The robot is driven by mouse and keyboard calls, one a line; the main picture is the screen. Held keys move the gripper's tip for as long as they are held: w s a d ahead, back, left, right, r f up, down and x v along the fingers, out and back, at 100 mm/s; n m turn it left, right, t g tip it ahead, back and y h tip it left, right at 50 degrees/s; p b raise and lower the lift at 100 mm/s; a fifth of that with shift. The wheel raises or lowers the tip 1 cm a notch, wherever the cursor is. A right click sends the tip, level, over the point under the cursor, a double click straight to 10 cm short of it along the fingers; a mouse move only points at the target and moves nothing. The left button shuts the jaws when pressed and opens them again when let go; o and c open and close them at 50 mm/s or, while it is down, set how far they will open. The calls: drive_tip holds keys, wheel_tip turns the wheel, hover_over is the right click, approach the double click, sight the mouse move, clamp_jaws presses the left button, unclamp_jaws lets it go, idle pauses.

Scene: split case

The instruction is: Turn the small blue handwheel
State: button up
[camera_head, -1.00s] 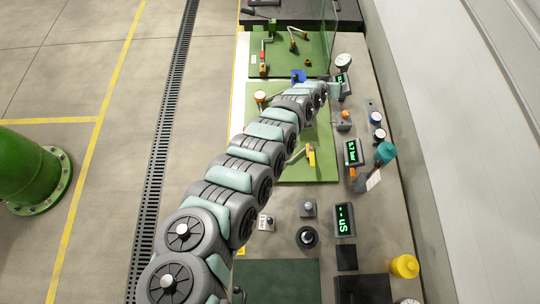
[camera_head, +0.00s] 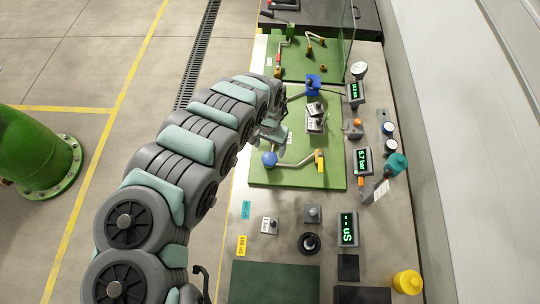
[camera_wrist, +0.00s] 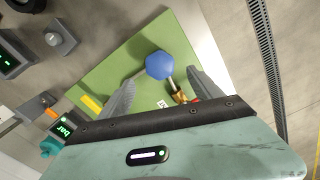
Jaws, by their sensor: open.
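A small round blue handwheel (camera_head: 269,159) sits over the green panel (camera_head: 258,178), at the left end of a pale pipe running to a yellow part (camera_head: 319,161). It also shows in the wrist view (camera_wrist: 159,65), in the gap between my fingertips and beyond them. My gripper (camera_wrist: 161,76) is open with a finger to each side of the wheel; I see no clear contact. In the head view my gripper (camera_head: 267,143) is just above the wheel in the picture and partly hidden by my arm. A brass fitting (camera_wrist: 179,97) shows below the wheel in the wrist view.
Another blue part (camera_head: 312,82) stands farther up the green panel, with a grey box (camera_head: 315,122) below it. Green-lit displays (camera_head: 362,160) and gauges line the right side. A glass sheet (camera_head: 347,45) stands at the back.

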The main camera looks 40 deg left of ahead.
sight(270, 158)
drive_tip(key=shift+f, duration=3.55)
drive_tip(key=c, duration=1.4)
